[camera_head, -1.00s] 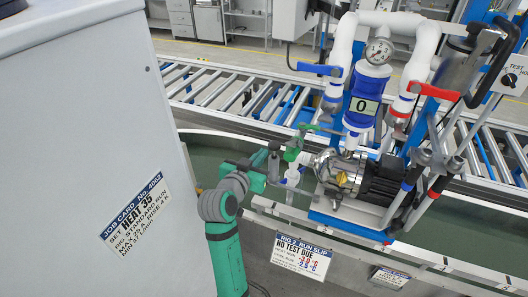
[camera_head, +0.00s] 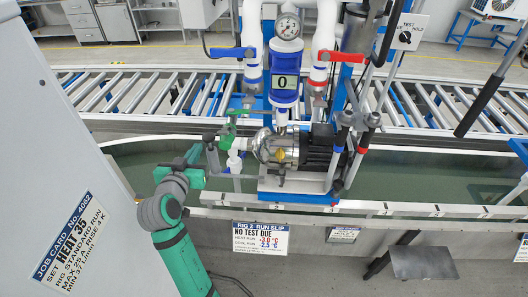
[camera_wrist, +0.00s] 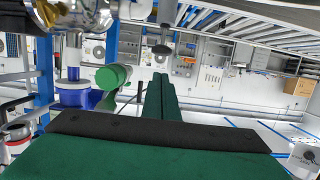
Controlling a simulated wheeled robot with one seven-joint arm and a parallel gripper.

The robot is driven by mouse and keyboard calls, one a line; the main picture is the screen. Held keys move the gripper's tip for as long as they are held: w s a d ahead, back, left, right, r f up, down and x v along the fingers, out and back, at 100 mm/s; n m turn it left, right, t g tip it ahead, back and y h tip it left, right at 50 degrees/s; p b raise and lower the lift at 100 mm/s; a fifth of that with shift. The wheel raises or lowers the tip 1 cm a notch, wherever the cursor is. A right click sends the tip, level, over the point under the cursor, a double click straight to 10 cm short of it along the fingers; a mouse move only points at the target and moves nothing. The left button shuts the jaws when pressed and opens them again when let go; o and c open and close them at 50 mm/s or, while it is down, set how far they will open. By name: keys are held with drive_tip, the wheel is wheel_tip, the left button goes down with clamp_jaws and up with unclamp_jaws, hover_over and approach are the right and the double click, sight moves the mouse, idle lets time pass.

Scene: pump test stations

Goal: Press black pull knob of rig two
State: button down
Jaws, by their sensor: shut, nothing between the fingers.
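Rig two's pump (camera_head: 280,148) stands on a stand behind a white rail, with a run slip (camera_head: 261,238) reading "RIG 2" below it. A small dark knob (camera_head: 208,138) shows left of the pump, beside a green valve handle (camera_head: 230,124); I cannot tell for sure that it is the black pull knob. A dark grey knob-like shape (camera_wrist: 160,48) also shows in the wrist view. My gripper (camera_head: 196,153) is left of the pump, close to the small knob; contact cannot be made out. In the wrist view its green fingers (camera_wrist: 165,98) are together and empty, right of a green cylinder (camera_wrist: 113,77).
A large grey cabinet with a job card (camera_head: 70,243) fills the left side. Pipes with blue (camera_head: 232,53) and red (camera_head: 343,57) handles rise above the pump. A roller conveyor (camera_head: 140,92) runs behind. Dark bars (camera_head: 480,107) stand at the right.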

drive_tip(key=shift+r, duration=0.1)
wheel_tip(320, 180, up, 4)
drive_tip(key=shift+w+f, duration=0.1)
drive_tip(key=shift+f, duration=0.05)
idle(0.4)
hover_over(205, 136)
drive_tip(key=s+d, duration=0.1)
drive_tip(key=s, duration=0.2)
wheel_tip(205, 136, down, 2)
drive_tip(key=shift+w+f, duration=0.15)
drive_tip(key=shift+f, duration=1)
drive_tip(key=shift+w+f, duration=0.15)
drive_tip(key=shift+f, duration=0.95)
